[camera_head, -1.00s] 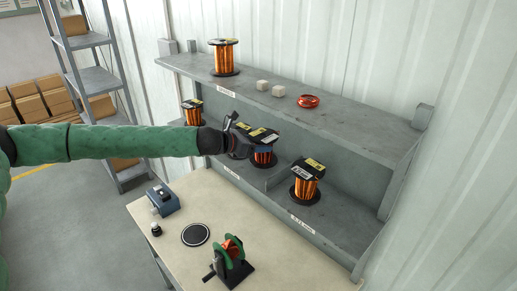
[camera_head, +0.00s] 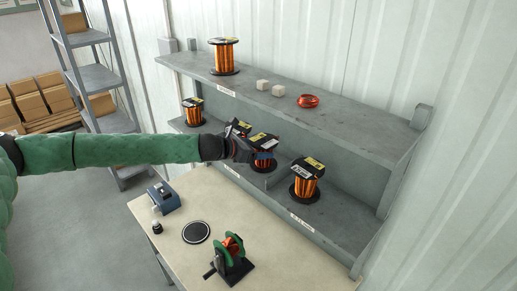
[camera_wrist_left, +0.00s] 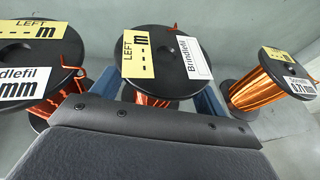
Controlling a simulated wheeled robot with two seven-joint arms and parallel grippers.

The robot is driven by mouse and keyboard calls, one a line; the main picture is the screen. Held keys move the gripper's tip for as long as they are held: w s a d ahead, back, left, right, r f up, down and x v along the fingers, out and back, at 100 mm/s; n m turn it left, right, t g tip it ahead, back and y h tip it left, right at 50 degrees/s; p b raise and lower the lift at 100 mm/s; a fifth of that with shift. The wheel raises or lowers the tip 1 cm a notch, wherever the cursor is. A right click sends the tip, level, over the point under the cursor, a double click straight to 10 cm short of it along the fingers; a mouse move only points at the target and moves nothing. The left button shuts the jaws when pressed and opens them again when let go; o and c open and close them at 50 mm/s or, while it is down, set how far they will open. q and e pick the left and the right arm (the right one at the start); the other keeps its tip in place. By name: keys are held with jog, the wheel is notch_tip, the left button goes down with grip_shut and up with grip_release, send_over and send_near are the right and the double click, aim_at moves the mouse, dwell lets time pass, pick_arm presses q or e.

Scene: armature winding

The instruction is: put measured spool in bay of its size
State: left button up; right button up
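My left gripper (camera_head: 256,154) reaches to the lower shelf at a middle spool (camera_head: 265,139) with copper wire, black flanges and a label. In the left wrist view the same spool (camera_wrist_left: 160,55) stands between the blue fingers, which are spread apart near the flange edges; its upper flange hides part of them. Its label reads "LEFT" and "Brindlefil"; its size cannot be read. A second spool (camera_wrist_left: 40,55) is close on the left. A third spool (camera_head: 306,180), apart on the right, appears marked 0.71 mm in the wrist view (camera_wrist_left: 290,70). My right gripper is not in view.
The lower shelf (camera_head: 335,210) has low dividers and front size labels. Another spool (camera_head: 193,112) stands at its left end. The upper shelf (camera_head: 345,125) holds a spool (camera_head: 223,57), pale blocks and a wire ring (camera_head: 308,101). A green winding device (camera_head: 231,255) stands on the bench (camera_head: 290,270).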

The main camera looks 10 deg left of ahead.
pick_arm(q)
jog(key=shift+r, duration=0.1)
jog(key=shift+s+a+r, duration=0.15)
jog(key=shift+s+a, duration=0.15)
jog(key=shift+a, duration=0.1)
jog(key=b+v, duration=0.2)
jog(key=v, duration=0.9)
jog(key=shift+d, duration=0.1)
dwell(0.4)
